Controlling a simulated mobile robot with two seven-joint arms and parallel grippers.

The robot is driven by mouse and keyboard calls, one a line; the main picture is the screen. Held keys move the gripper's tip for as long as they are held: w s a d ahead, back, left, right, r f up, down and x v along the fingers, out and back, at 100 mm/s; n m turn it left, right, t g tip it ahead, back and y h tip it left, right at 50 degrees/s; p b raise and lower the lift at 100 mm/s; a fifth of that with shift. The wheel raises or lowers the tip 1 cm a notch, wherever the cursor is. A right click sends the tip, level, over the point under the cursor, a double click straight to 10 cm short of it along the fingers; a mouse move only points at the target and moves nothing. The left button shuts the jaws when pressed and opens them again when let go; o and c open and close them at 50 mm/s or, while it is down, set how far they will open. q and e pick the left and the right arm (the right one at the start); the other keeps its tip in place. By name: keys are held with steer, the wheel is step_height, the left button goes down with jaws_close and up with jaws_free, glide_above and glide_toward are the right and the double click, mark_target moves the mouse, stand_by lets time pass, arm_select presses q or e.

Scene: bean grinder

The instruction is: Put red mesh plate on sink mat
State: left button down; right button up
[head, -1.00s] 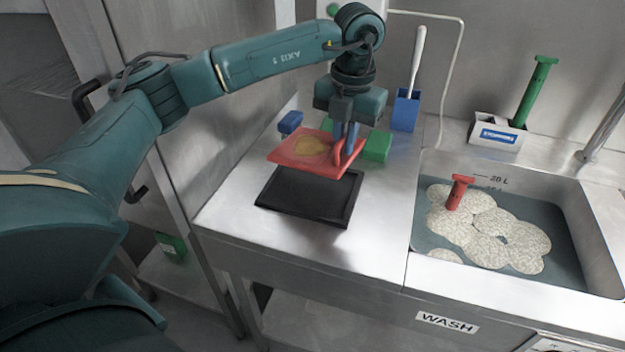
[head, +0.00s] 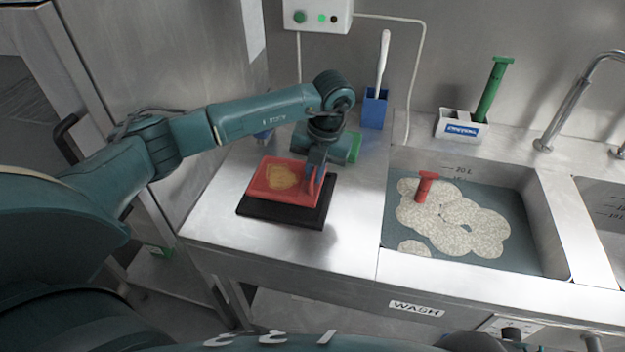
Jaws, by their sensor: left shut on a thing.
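The red mesh plate (head: 262,190), a flat red square with a yellowish patch in its middle, is over a black square tray (head: 283,214) on the steel counter. My left gripper (head: 315,180) is shut on the plate's right side. Whether the plate touches the tray is hard to tell. The sink basin (head: 560,235) at the right has a blue-grey floor with pale speckled round patches (head: 455,225). I cannot tell whether this is the sink mat. My right gripper is not in view.
A red-handled tool (head: 425,187) stands in the sink. Behind are a blue holder (head: 375,110) with a white-handled brush, a white holder (head: 461,127) with a green-handled tool, and a tap (head: 575,100). The counter between tray and sink is clear.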

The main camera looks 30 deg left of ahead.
arm_select(q)
step_height(320, 180, down, 3)
steer(key=shift+f, duration=0.35)
steer(key=c, duration=1.5)
jaws_free()
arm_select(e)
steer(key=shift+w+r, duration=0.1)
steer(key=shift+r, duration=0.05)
arm_select(q)
steer(key=shift+r, duration=0.1)
step_height(320, 180, up, 12)
steer(key=d+b, duration=0.1)
steer(key=d, duration=0.1)
steer(key=shift+w+b, duration=0.25)
steer(key=shift+b, duration=0.05)
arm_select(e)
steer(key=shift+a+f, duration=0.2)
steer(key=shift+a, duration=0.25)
arm_select(q)
steer(key=shift+f, duration=0.2)
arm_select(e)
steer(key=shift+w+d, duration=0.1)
